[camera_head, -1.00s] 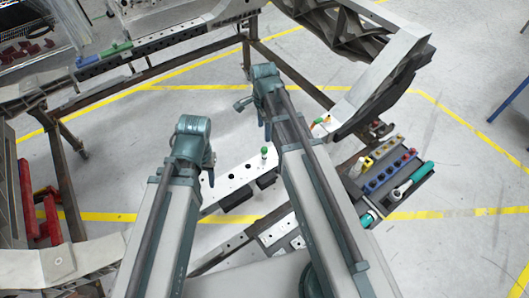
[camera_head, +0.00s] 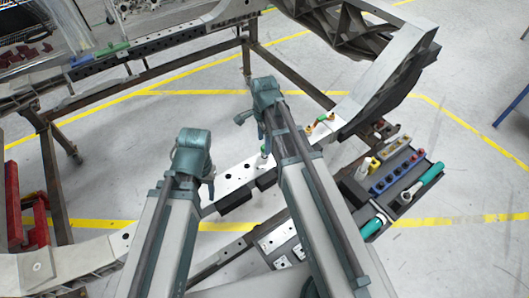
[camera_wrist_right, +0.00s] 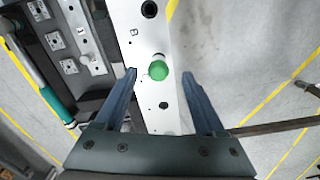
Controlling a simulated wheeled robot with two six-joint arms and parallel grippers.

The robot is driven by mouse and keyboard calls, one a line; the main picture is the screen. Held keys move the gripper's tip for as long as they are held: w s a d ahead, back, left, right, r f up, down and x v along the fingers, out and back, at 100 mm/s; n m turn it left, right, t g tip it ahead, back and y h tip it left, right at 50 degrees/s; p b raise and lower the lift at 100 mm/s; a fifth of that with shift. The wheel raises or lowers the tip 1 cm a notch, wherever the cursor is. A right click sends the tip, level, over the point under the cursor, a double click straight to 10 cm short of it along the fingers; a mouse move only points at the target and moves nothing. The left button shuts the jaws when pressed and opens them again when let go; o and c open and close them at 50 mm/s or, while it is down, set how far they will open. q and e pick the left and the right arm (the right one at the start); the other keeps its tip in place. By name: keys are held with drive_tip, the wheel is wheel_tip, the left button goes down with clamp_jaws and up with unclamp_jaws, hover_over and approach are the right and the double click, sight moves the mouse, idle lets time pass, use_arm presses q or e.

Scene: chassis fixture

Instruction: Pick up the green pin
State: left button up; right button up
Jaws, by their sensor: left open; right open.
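The green pin (camera_wrist_right: 159,70) stands in a white perforated bar and shows its round green top in the right wrist view. In the head view the pin (camera_head: 264,151) is partly hidden by my right gripper. My right gripper (camera_wrist_right: 160,74) is open, with its two blue fingers on either side of the pin in the picture and nothing held. I cannot tell how far its tips are above the pin. My left gripper (camera_head: 211,186) hangs left of the pin, above the left part of the white bar (camera_head: 236,174); its jaws are small in view.
A dark tray (camera_head: 432,176) with coloured fittings and teal-handled tools stands at the right. A grey chassis beam (camera_head: 375,85) rises at the back right. A green block (camera_head: 112,48) and a blue block (camera_head: 81,61) lie on the back-left rail. Open floor lies behind the bar.

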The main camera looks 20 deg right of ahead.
wheel_tip(320, 180, down, 5)
drive_tip(key=b, duration=0.4)
drive_tip(key=shift+s+r, duration=0.1)
drive_tip(key=shift+r, duration=0.05)
drive_tip(key=shift+r, duration=0.1)
drive_tip(key=shift+c, duration=0.4)
clamp_jaws()
